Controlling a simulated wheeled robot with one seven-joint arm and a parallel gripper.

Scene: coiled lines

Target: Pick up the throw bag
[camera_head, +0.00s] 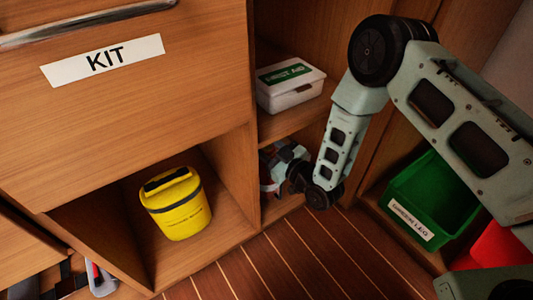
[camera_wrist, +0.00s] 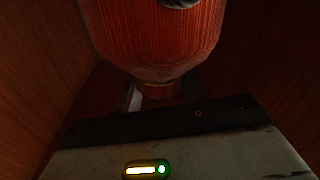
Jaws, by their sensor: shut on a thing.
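The throw bag (camera_wrist: 150,35) shows in the wrist view as a red-orange rounded body that narrows toward my gripper. My gripper (camera_wrist: 162,92) is shut on its narrow near end, with a finger on each side. In the head view my gripper (camera_head: 280,168) is inside the lower compartment under the white box. There the bag is almost wholly hidden by my gripper and arm. I cannot tell whether it rests on the compartment floor.
A white first-aid box (camera_head: 289,87) sits on the shelf above. A yellow tub (camera_head: 176,204) stands in the left compartment. A green bin (camera_head: 432,199) and a red thing (camera_head: 503,245) are at right. Wooden walls close in on both sides of my gripper.

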